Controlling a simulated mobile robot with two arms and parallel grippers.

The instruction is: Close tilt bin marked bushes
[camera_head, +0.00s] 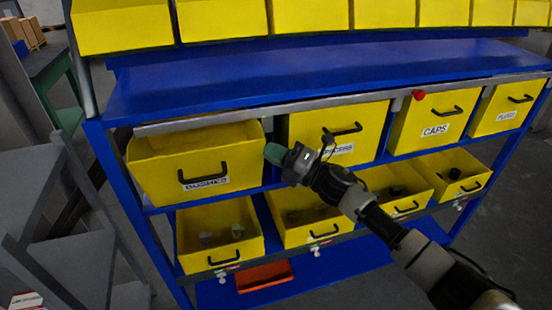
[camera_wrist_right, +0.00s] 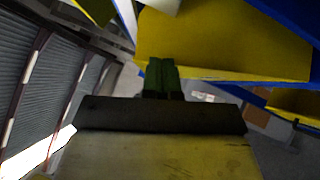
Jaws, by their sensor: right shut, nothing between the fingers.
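The yellow tilt bin marked bushes (camera_head: 160,175) is at the left end of the upper bin row in the head view. It is tilted forward, with its top open and its front standing out past its neighbours. Its black handle and white label are on the front. My right gripper (camera_head: 276,153) is shut and empty, with its green fingertips close to the bin's right side. I cannot tell whether they touch. In the wrist view the shut green fingers (camera_wrist_right: 163,78) point at a yellow bin surface (camera_wrist_right: 225,45). My left gripper is not in view.
The caps bin (camera_head: 425,108) and other upright bins stand to the right in the blue rack (camera_head: 240,80). Open yellow trays (camera_head: 222,215) holding small parts sit below. An orange tray (camera_head: 265,278) lies at the bottom. Grey steps (camera_head: 60,220) stand at the left.

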